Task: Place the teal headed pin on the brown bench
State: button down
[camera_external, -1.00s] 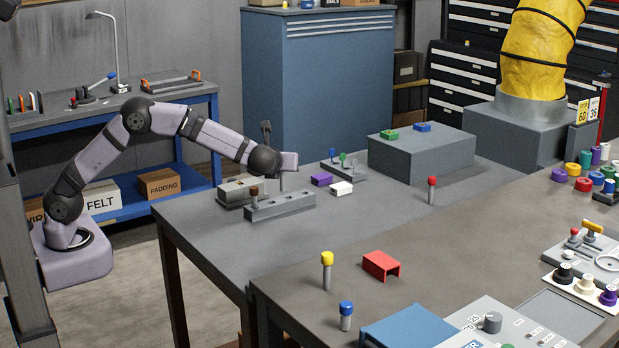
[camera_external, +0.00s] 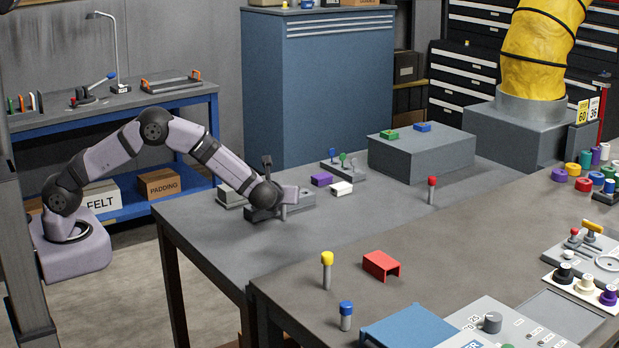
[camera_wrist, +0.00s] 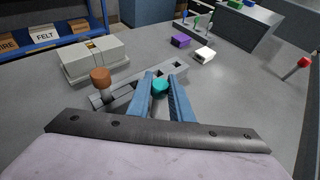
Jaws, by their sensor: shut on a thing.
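The teal headed pin (camera_wrist: 160,86) shows in the wrist view between the two blue fingers of my gripper (camera_wrist: 162,80), which is shut on it. In the external view my gripper (camera_external: 284,212) points down at the front side of a grey holder block (camera_external: 306,199) on the grey bench; I cannot tell whether the pin is clear of the block. The brown bench (camera_external: 440,232) is the nearer table at the front right, with bare surface between its items.
A brown headed pin (camera_wrist: 100,80) stands at the left end of the holder, beside a grey box (camera_wrist: 95,58). Purple (camera_external: 321,179) and white (camera_external: 341,188) blocks lie behind. A red headed pin (camera_external: 431,190) stands to the right. Yellow (camera_external: 327,270) and blue (camera_external: 345,315) headed pins and a red bracket (camera_external: 381,264) stand on the brown bench.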

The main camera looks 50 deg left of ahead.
jog(key=shift+f+b, duration=0.15)
jog(key=shift+b, duration=0.2)
jog(key=c, duration=1.6)
grip_release()
jog(key=shift+r+p, duration=0.25)
jog(key=shift+p, duration=0.15)
jog(key=shift+b+v, duration=2.05)
jog(key=shift+v, duration=3.95)
